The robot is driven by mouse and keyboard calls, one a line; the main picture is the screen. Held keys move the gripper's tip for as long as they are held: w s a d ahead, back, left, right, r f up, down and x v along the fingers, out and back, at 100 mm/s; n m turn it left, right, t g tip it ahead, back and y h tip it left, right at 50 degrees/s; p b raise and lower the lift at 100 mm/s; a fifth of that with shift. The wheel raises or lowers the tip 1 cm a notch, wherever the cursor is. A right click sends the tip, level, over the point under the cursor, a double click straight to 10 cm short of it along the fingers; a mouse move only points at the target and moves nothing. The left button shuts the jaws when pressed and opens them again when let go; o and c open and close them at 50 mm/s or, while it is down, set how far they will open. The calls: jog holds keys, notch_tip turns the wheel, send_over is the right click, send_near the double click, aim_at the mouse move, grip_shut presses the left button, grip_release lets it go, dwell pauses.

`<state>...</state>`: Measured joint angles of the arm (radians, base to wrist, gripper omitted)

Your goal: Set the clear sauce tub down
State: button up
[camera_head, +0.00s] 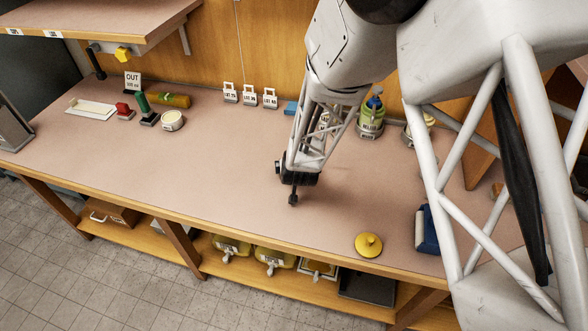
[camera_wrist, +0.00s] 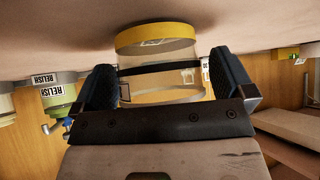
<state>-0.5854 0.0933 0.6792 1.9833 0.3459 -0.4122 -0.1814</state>
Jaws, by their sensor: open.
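The clear sauce tub (camera_wrist: 160,55) shows in the wrist view, which is upside down. It has a see-through wall, a dark band around it and a yellow band at the end against the counter. It looks upright, with the yellow end at or very near the counter top; I cannot tell if there is a small gap. My gripper (camera_wrist: 163,62) is open, with one dark blue finger on each side of the tub and gaps visible beside it. In the head view my gripper (camera_head: 292,192) is low over the counter, and I cannot make out the tub there.
The counter (camera_head: 220,170) is clear to the left of my gripper. A yellow lid (camera_head: 369,244) lies near the front edge. A green relish jar (camera_head: 370,122) stands behind to the right. Small lot signs (camera_head: 250,97) stand at the back. A blue object (camera_head: 428,230) is at the right.

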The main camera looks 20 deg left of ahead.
dwell(0.5)
jog(key=c, duration=1.1)
jog(key=shift+o, duration=0.2)
jog(key=shift+r, duration=0.15)
jog(key=shift+r, duration=0.5)
jog(key=shift+s+d+r, duration=0.1)
jog(key=shift+s+r, duration=0.05)
jog(key=shift+r, duration=0.45)
jog(key=shift+s+d+r, duration=0.1)
jog(key=shift+s+r, duration=0.05)
jog(key=shift+r, duration=0.45)
jog(key=s+d, duration=0.2)
jog(key=s, duration=0.2)
jog(key=s+d+r, duration=0.1)
jog(key=s+d, duration=0.2)
jog(key=s, duration=0.1)
jog(key=s+d, duration=0.2)
jog(key=s, duration=0.3)
jog(key=shift+d+r, duration=0.15)
jog(key=shift+d, duration=0.25)
